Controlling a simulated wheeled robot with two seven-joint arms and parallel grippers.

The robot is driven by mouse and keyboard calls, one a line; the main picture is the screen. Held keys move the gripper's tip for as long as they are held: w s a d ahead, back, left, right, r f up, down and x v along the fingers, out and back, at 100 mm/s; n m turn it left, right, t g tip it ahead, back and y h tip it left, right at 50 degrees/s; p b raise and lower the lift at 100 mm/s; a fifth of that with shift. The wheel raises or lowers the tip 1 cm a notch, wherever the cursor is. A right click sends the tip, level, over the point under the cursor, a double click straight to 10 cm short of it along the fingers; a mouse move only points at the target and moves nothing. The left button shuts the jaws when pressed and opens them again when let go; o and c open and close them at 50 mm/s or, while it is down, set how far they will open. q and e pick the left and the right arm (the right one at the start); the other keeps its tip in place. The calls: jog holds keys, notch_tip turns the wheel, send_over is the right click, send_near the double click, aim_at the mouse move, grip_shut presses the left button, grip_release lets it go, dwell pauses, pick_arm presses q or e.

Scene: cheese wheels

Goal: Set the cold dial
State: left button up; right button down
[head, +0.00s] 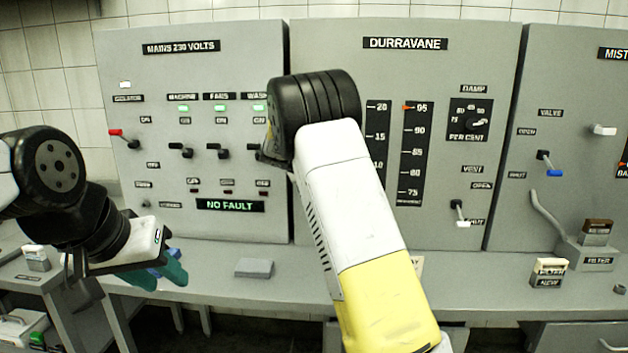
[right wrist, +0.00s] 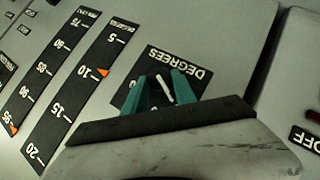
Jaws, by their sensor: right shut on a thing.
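The cold dial's black plate marked DEGREES (right wrist: 185,62) shows in the right wrist view, seen turned over. Its knob (right wrist: 162,84) has a white pointer line and sits between the teal fingers of my right gripper (right wrist: 162,90), which is shut on it. In the head view my right arm hides this dial and the gripper. The degrees scale (right wrist: 84,78) beside it has an orange marker (right wrist: 103,72) close to 10. My left gripper (head: 157,273) hangs over the bench at the left, its teal fingers partly covered; its opening is unclear.
The damp dial (head: 477,120), a second scale (head: 415,150) with its marker near 95, and a vent lever (head: 459,212) are right of my arm. The mains panel (head: 190,60) stands left. A filter box (head: 548,273) and a grey block (head: 254,268) lie on the bench.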

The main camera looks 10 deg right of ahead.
dwell(0.4)
jog(key=c, duration=1)
grip_release()
jog(key=shift+c, duration=0.2)
jog(key=v, duration=0.7)
jog(key=shift+s+a, duration=0.25)
jog(key=shift+a, duration=0.1)
jog(key=shift+r, duration=0.15)
